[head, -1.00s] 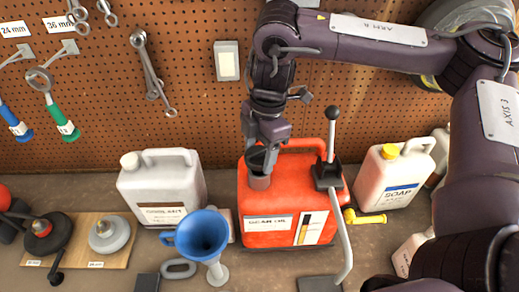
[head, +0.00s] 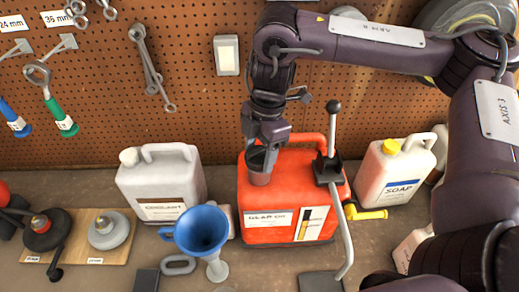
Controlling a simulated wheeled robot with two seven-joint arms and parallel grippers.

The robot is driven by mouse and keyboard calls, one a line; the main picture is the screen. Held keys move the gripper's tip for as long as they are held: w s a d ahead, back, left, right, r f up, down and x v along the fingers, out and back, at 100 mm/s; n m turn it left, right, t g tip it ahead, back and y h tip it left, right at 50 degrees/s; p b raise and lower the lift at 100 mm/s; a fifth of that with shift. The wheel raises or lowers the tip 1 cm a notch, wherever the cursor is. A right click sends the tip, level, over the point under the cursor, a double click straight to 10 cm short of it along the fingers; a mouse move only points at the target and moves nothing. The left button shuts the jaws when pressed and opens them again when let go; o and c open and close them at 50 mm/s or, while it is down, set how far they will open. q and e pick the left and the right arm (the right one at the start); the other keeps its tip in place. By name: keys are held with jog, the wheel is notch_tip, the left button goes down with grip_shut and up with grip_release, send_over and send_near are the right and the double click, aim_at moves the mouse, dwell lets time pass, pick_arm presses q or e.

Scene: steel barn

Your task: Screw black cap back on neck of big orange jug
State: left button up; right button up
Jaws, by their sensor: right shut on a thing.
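The big orange jug (head: 257,206) stands upright on the bench at the middle, with a label and a level strip on its front. My right gripper (head: 262,150) points down right over that neck and is shut on the black cap (head: 257,158). The cap is at the mouth of the neck, mostly hidden by the fingers; I cannot tell whether it is seated on the thread. My left gripper is not in view.
A metal lever stand (head: 341,222) with a black knob rises in front of the jug's right side. A blue funnel (head: 201,230) is at front left, a white coolant jug (head: 160,185) behind it. A soap jug (head: 392,180) is at right. A pegboard (head: 330,115) closes the back.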

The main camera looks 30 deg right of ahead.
jog(key=shift+f+b, duration=0.35)
jog(key=shift+f, duration=0.25)
dwell(0.3)
jog(key=m+p, duration=0.1)
jog(key=m, duration=0.2)
jog(key=shift+r+t, duration=0.1)
jog(key=shift+t, duration=0.2)
jog(key=m+p, duration=0.1)
jog(key=m, duration=0.1)
jog(key=shift+m, duration=0.9)
jog(key=m+t, duration=0.1)
jog(key=m, duration=0.3)
jog(key=shift+m+h, duration=0.3)
jog(key=shift+m, duration=0.1)
jog(key=m, duration=0.5)
jog(key=shift+h, duration=0.3)
jog(key=o, duration=1)
